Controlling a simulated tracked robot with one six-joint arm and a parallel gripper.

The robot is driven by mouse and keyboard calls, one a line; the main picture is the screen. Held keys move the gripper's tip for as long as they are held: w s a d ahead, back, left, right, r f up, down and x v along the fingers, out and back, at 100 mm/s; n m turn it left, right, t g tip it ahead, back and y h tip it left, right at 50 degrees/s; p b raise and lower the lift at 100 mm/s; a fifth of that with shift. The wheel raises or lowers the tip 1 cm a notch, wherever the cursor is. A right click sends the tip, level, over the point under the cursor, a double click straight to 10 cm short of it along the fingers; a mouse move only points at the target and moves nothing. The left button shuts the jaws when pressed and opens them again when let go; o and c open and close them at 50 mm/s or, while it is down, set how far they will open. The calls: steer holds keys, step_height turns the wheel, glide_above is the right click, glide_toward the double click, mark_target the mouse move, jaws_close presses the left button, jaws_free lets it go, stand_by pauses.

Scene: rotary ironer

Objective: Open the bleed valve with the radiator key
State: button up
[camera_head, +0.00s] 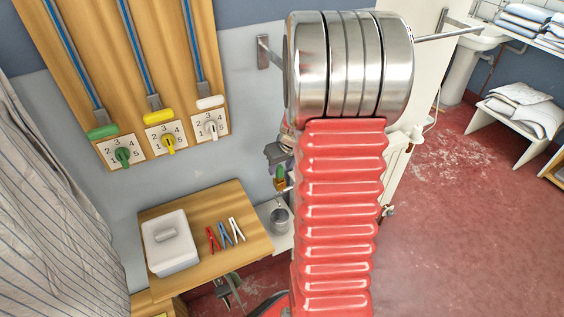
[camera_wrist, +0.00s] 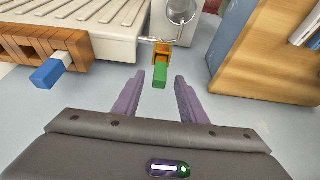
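My gripper (camera_wrist: 160,77) is open, with two purple fingers spread apart. In the wrist view a green block-shaped handle (camera_wrist: 160,76) sits on an orange fitting (camera_wrist: 161,52) by the radiator's end. The handle shows between the fingertips, with gaps on both sides; its depth relative to them is unclear. The head view also shows the green handle (camera_head: 280,172) and orange fitting (camera_head: 281,185), just left of my red arm. I cannot tell whether the green piece is the radiator key or part of the bleed valve. The white ribbed radiator (camera_wrist: 95,14) is mostly behind my arm in the head view.
A metal cup (camera_head: 280,220) is below the fitting. A wooden table (camera_head: 205,200) holds a white box (camera_head: 170,243) and several clothespins (camera_head: 225,235). A blue handle (camera_wrist: 46,76) projects from a brown slotted piece (camera_wrist: 30,46). Numbered dials (camera_head: 166,138) are on the wall.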

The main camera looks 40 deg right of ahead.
mark_target(279, 171)
steer(key=shift+x, duration=1.95)
steer(key=shift+c, duration=0.2)
jaws_close()
steer(key=shift+n, duration=0.3)
steer(key=shift+n+y, duration=0.8)
steer(key=shift+n, duration=0.9)
steer(key=n+y, duration=0.1)
steer(key=n, duration=0.3)
steer(key=shift+d, duration=0.1)
steer(key=n+g+y, duration=0.1)
steer(key=n, duration=0.3)
steer(key=shift+y, duration=0.4)
steer(key=n+g, duration=0.1)
steer(key=n, duration=0.3)
steer(key=shift+n+y, duration=0.3)
steer(key=shift+y, duration=0.1)
steer(key=shift+o, duration=0.2)
jaws_free()
